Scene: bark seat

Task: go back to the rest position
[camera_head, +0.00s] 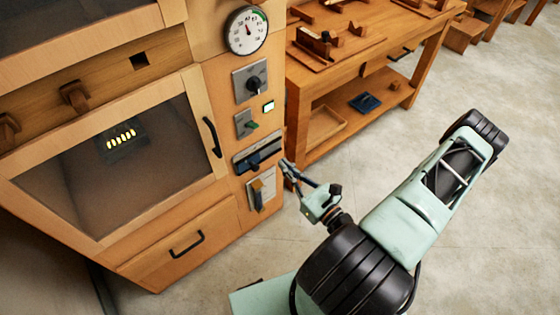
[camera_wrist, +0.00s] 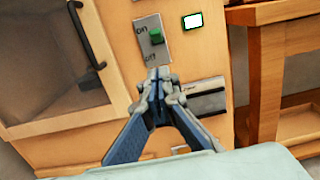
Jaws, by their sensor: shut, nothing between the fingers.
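My gripper (camera_head: 287,167) is shut and empty, in front of the control panel on the wooden cabinet (camera_head: 225,75). In the head view its tips are just right of the slider plate (camera_head: 270,156); I cannot tell if they touch it. In the wrist view my gripper (camera_wrist: 158,76) points at the panel just below the green switch (camera_wrist: 156,37), which has On and Off labels. The slider plate (camera_wrist: 208,90) is partly hidden behind the fingers there. A lit indicator (camera_wrist: 193,20) is right of the switch.
The cabinet has a glass door (camera_head: 110,165) with a black handle (camera_head: 212,137) and a drawer (camera_head: 185,245) below, both shut. A round gauge (camera_head: 246,30) and a black knob (camera_head: 254,84) are higher up. A workbench (camera_head: 350,75) stands behind right. Floor to the right is clear.

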